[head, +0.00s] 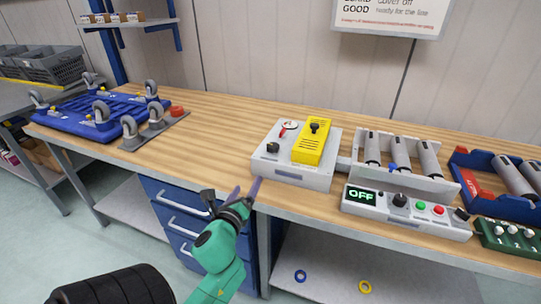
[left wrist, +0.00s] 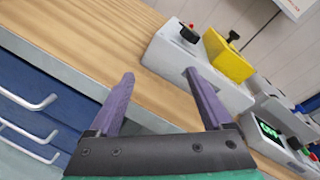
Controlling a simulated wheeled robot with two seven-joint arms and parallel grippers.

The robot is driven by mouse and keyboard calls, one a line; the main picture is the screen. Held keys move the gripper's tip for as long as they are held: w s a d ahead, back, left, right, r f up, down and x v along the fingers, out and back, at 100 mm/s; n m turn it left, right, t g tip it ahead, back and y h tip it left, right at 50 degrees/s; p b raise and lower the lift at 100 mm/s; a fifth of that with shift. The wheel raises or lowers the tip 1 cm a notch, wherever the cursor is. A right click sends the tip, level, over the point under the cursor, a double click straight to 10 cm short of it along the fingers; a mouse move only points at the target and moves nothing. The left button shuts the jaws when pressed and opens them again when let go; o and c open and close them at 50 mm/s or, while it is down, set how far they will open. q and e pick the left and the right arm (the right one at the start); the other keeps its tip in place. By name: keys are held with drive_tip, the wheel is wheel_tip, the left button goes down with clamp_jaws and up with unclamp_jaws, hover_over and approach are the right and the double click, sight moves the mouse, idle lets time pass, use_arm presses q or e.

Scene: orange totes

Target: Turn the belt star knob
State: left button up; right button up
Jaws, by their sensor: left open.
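A pale grey box (head: 275,172) stands near the bench's front edge. It has a black knob (head: 272,147) at its left and a yellow cover (head: 309,150) with a black knob (head: 314,125) on top. Which knob is the belt star knob, I cannot tell. The left wrist view shows the box's black knob (left wrist: 189,34) and the yellow cover (left wrist: 229,57) beyond the fingers. My left gripper (head: 247,188) is open and empty at the front edge, left of and in front of the box; its purple fingers (left wrist: 160,76) are apart. My right gripper is out of view.
Right of the box are a roller conveyor (head: 400,170) and a control panel (head: 380,210) reading OFF, with knobs and green and red buttons. A blue caster platform (head: 75,115) lies at the left. The wooden bench top (head: 215,125) between is clear. Blue drawers (head: 180,205) sit below.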

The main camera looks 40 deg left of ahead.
sight(270, 151)
use_arm(q)
drive_tip(key=w+a+r+m+t, duration=0.1)
drive_tip(key=w+m, duration=0.1)
drive_tip(key=w, duration=0.2)
drive_tip(key=w+a+r+m+p, duration=0.1)
drive_tip(key=w+m, duration=0.2)
drive_tip(key=w, duration=0.2)
drive_tip(key=w+a+m+t+h+p, duration=0.1)
drive_tip(key=w+m, duration=0.2)
drive_tip(key=w, duration=0.2)
drive_tip(key=shift+w+a+r+t, duration=0.15)
drive_tip(key=shift+w+r+t, duration=0.15)
drive_tip(key=shift+r, duration=0.1)
drive_tip(key=shift+s+m+h, duration=0.15)
drive_tip(key=shift+m+h, duration=0.15)
clamp_jaws()
drive_tip(key=shift+h, duration=0.3)
